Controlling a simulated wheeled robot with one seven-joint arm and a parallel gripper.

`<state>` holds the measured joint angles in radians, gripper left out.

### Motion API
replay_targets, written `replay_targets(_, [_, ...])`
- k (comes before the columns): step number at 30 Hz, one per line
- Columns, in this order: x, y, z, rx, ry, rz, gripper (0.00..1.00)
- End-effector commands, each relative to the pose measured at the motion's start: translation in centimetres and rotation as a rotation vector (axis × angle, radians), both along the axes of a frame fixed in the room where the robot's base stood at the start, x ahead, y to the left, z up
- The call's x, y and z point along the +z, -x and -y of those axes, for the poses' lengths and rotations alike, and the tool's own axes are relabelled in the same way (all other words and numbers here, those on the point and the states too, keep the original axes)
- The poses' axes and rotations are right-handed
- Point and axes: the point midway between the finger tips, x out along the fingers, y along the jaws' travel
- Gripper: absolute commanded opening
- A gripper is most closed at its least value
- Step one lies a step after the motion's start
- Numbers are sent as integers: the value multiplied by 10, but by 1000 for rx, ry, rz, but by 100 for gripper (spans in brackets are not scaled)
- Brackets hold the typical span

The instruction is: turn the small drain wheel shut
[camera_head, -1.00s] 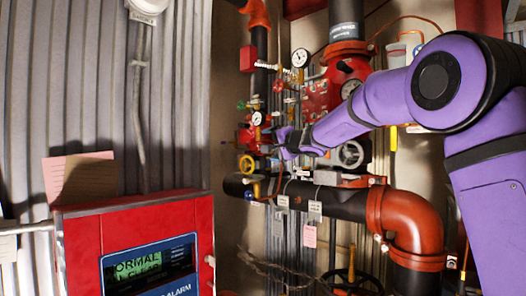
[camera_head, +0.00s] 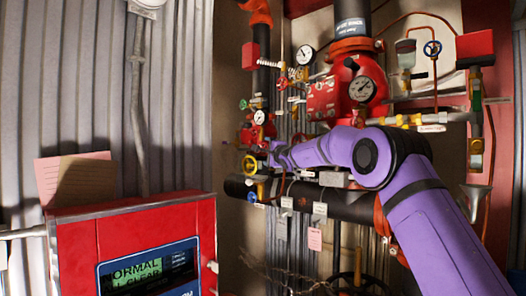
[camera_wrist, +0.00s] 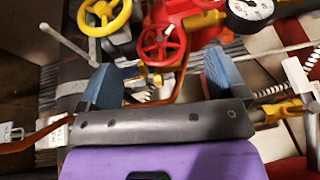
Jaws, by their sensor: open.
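In the wrist view a small red handwheel (camera_wrist: 161,45) lies ahead of my gripper (camera_wrist: 162,80), between the lines of its two blue-padded fingers. A yellow handwheel (camera_wrist: 104,14) is beyond the left finger. My gripper is open, with nothing seen held between the fingers. In the head view my gripper (camera_head: 270,155) is at the left end of the pipework, just right of the yellow wheel (camera_head: 250,164); its fingers are too small to make out. A blue handwheel (camera_head: 252,197) is below the yellow one. I cannot tell which wheel is the drain wheel.
A red alarm panel (camera_head: 135,245) stands at the front left. A black horizontal pipe (camera_head: 345,205) with hanging tags runs below my arm. Another gauge (camera_wrist: 250,9) is at the wrist view's upper right.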

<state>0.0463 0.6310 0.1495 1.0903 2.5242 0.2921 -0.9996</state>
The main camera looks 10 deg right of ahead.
Motion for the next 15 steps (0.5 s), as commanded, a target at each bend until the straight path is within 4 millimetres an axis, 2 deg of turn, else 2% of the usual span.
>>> replay_targets(9, [3, -36, -5, -3, -3, 0, 90])
replay_targets(15, [4, -48, -16, 5, 1, 2, 90])
